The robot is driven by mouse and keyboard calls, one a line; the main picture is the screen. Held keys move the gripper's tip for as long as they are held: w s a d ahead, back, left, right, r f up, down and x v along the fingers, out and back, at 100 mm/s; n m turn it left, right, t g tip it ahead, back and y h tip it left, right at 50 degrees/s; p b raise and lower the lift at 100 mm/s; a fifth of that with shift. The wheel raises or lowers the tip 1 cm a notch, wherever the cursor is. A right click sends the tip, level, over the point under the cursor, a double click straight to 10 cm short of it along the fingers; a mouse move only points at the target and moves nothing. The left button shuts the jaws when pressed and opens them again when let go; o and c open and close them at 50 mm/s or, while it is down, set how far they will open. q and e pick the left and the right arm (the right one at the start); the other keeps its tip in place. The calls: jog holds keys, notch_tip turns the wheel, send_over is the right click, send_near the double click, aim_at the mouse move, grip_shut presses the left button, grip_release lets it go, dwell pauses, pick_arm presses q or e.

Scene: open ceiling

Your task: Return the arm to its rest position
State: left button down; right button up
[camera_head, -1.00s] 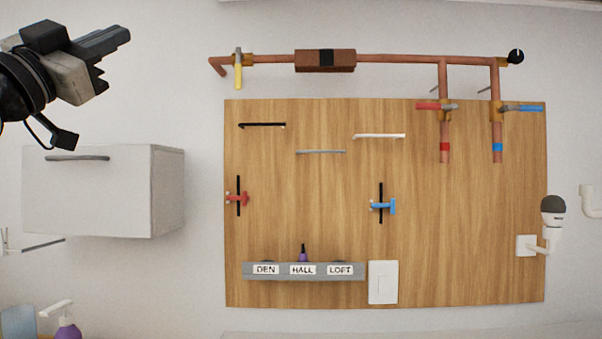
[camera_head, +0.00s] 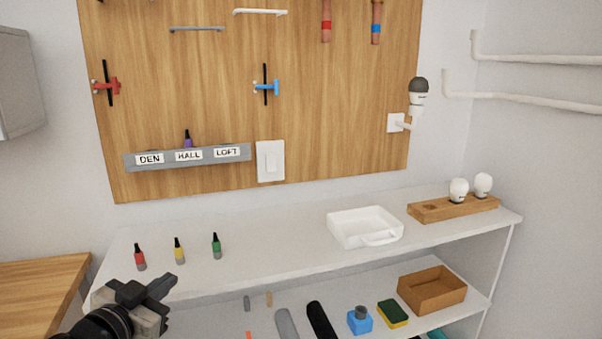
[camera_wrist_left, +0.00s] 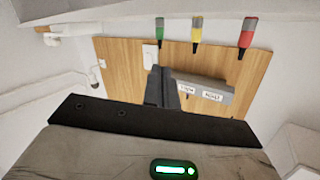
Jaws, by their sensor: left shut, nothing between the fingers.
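My left gripper (camera_head: 160,291) is at the lower left of the head view, in front of the white shelf's front edge. Its fingers are together with nothing between them. In the left wrist view the dark fingers (camera_wrist_left: 165,88) also show, overlapping the wooden board behind. My right gripper is in neither view.
A white shelf (camera_head: 290,255) holds red (camera_head: 140,257), yellow (camera_head: 179,251) and green (camera_head: 217,246) bottles close to my left gripper, plus a white tray (camera_head: 364,227). A lower shelf holds a wooden box (camera_head: 432,289). A wooden table (camera_head: 40,285) stands left.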

pick_arm(q)
jog(key=s+d+f+n+g, duration=0.1)
jog(key=s+d+f, duration=0.4)
jog(key=s+f, duration=0.6)
jog(key=s+d+f+n+g+y, duration=0.1)
jog(key=s+d+f+g, duration=0.3)
jog(key=s+f, duration=0.8)
jog(key=shift+d+f+n+g, duration=0.3)
jog(key=shift+d+f+n, duration=0.2)
